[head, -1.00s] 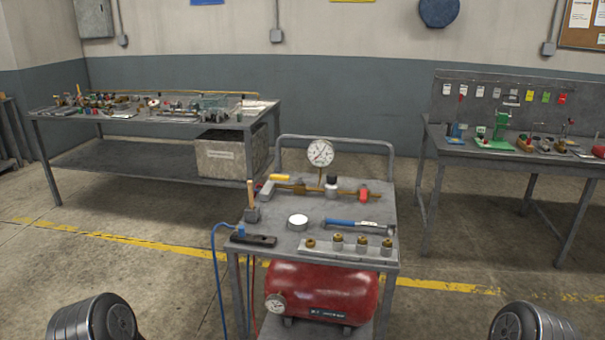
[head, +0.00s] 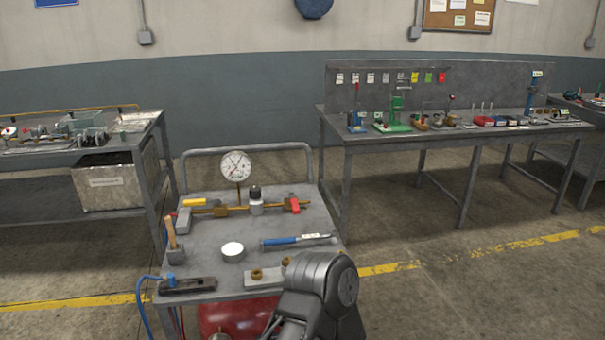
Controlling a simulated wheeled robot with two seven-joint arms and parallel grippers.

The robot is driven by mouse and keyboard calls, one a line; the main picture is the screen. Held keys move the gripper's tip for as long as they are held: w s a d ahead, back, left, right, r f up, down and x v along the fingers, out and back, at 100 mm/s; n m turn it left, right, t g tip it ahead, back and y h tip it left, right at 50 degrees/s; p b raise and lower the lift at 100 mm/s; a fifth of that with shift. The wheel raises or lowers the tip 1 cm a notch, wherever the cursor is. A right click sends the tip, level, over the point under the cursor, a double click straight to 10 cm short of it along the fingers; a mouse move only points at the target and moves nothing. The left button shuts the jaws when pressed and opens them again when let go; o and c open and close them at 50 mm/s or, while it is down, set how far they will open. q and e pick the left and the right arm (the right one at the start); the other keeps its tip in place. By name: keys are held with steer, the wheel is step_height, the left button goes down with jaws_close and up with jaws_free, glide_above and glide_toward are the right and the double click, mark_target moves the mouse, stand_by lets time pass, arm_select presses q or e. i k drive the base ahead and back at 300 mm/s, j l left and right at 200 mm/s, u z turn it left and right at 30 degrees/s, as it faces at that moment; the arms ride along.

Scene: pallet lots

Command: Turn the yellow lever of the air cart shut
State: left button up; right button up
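The air cart (head: 215,265) stands at the lower left of the head view. A brass pipe line (head: 238,208) runs across its top. The yellow lever (head: 195,202) is at the left end of this line and points left, roughly along the pipe. A round white-faced gauge (head: 236,167) stands above the line, and a red handle (head: 294,205) is at its right end. One of my arms, seemingly the right, covers the cart's front right corner. Neither gripper shows, and nothing of mine touches the lever.
On the cart top are a wooden-handled tool (head: 172,240), a round white-topped tin (head: 232,251), a blue-handled tool (head: 290,240) and a fittings block (head: 256,277), partly hidden. A workbench (head: 345,150) stands behind right, another (head: 150,125) left. Floor to the right is clear.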

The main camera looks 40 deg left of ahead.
mark_target(198, 202)
steer(key=k+j+z, duration=0.15)
steer(key=j, duration=0.35)
steer(key=j+z, duration=0.1)
steer(key=j, duration=0.35)
steer(key=k+j+z, duration=0.15)
steer(key=j, duration=0.3)
steer(key=k+j+z, duration=0.15)
steer(key=j, duration=0.3)
steer(key=k+j+z, duration=0.1)
steer(key=j, duration=0.35)
steer(key=k+j+z, duration=0.15)
steer(key=k+j, duration=0.15)
steer(key=k+j+z, duration=0.15)
steer(key=j, duration=0.3)
steer(key=k+j+z, duration=0.15)
steer(key=k+j, duration=0.45)
steer(key=j, duration=0.15)
steer(key=k+j, duration=0.3)
steer(key=j, duration=0.15)
